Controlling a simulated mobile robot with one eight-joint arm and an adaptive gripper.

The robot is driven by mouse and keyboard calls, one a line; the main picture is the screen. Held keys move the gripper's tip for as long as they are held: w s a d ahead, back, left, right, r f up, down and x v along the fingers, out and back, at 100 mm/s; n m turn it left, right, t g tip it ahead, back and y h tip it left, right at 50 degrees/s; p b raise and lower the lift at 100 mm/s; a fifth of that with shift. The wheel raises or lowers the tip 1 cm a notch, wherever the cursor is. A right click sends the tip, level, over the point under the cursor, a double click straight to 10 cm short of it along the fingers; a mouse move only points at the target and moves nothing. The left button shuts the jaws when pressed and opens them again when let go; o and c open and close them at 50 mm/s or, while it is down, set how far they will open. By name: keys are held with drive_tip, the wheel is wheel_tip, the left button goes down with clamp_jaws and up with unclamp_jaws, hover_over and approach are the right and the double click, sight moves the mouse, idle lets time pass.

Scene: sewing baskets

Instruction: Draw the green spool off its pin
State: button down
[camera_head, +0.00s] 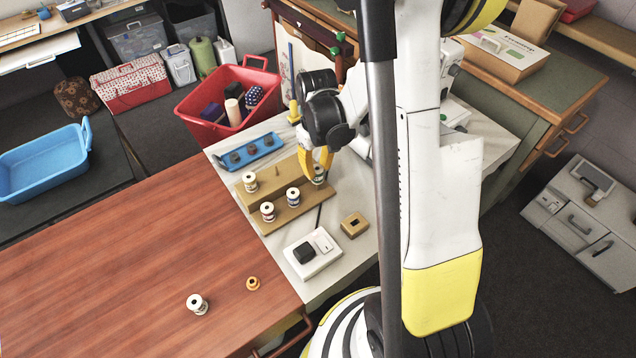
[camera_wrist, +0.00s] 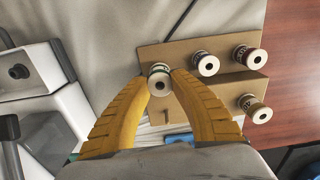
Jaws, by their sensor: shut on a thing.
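The tan stepped pin rack (camera_head: 309,207) stands on the pale worktop. My gripper (camera_head: 318,168) reaches down at the rack's right end. Its yellow fingers are shut on the green spool (camera_head: 319,176), a white-ended spool with a little green showing. In the wrist view the spool (camera_wrist: 160,82) sits between the two fingertips, its holed end facing the camera. Whether its pin is still inside it is hidden. Other spools stand on the rack: a dark blue one (camera_head: 293,197), a dark red one (camera_head: 268,212) and a pale one (camera_head: 250,182). One bare pin (camera_wrist: 165,116) shows on the rack.
A blue tray (camera_head: 237,163) with dark knobs lies behind the rack, near a red basket (camera_head: 190,118). A wooden block (camera_head: 354,225) and a white switch box (camera_head: 314,262) stand in front. A loose spool (camera_head: 197,304) and orange ring (camera_head: 253,283) lie on the otherwise clear brown table (camera_head: 130,260).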

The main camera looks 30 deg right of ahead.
drive_tip(key=shift+r, duration=0.1)
drive_tip(key=shift+r+p, duration=1.35)
drive_tip(key=shift+r, duration=0.55)
